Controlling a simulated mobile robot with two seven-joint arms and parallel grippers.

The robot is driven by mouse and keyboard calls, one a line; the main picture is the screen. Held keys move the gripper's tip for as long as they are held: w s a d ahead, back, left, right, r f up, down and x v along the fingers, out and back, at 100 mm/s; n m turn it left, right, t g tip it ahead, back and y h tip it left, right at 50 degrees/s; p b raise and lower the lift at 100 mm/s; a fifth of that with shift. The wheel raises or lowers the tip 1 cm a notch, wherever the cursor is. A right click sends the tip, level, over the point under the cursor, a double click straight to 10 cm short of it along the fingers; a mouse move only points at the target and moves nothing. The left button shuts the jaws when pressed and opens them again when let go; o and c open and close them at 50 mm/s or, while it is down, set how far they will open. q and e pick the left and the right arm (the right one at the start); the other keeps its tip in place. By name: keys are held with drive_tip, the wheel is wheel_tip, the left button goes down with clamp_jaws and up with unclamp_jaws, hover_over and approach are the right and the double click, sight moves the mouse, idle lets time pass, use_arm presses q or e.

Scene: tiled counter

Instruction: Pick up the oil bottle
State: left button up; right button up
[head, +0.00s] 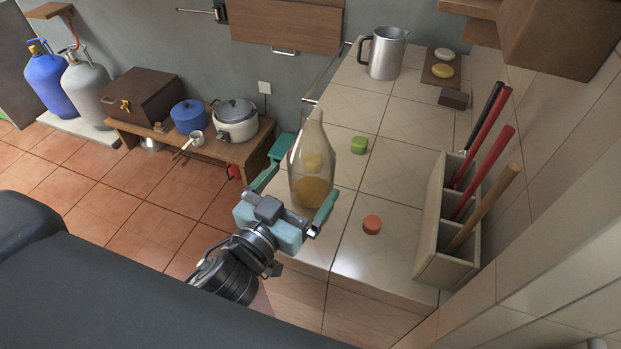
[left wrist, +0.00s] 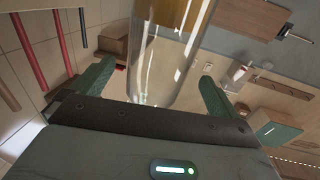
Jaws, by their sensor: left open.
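The oil bottle (head: 312,165) is a clear glass bottle with yellow oil in its lower part, standing upright near the left edge of the tiled counter. My left gripper (head: 296,195) is open, with one finger on each side of the bottle's lower part in the head view. In the left wrist view the bottle (left wrist: 170,55) rises between the two spread teal fingers of the gripper (left wrist: 155,85), with gaps visible on both sides. The bottle's base is partly hidden by the gripper in the head view. My right gripper is not seen.
On the counter (head: 400,170) stand a green piece (head: 359,145), an orange round piece (head: 372,224), a metal jug (head: 384,53) and a holder (head: 446,230) with several long-handled tools. A low wooden bench (head: 225,148) with pots is beyond the counter's left edge.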

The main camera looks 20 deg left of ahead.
sight(305, 137)
use_arm(q)
drive_tip(key=w, duration=0.2)
drive_tip(key=w+d, duration=0.1)
drive_tip(key=w, duration=0.1)
drive_tip(key=shift+f+p, duration=0.1)
drive_tip(key=shift+p, duration=0.2)
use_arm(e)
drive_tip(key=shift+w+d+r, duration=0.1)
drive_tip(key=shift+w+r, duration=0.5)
use_arm(q)
drive_tip(key=shift+s, duration=0.1)
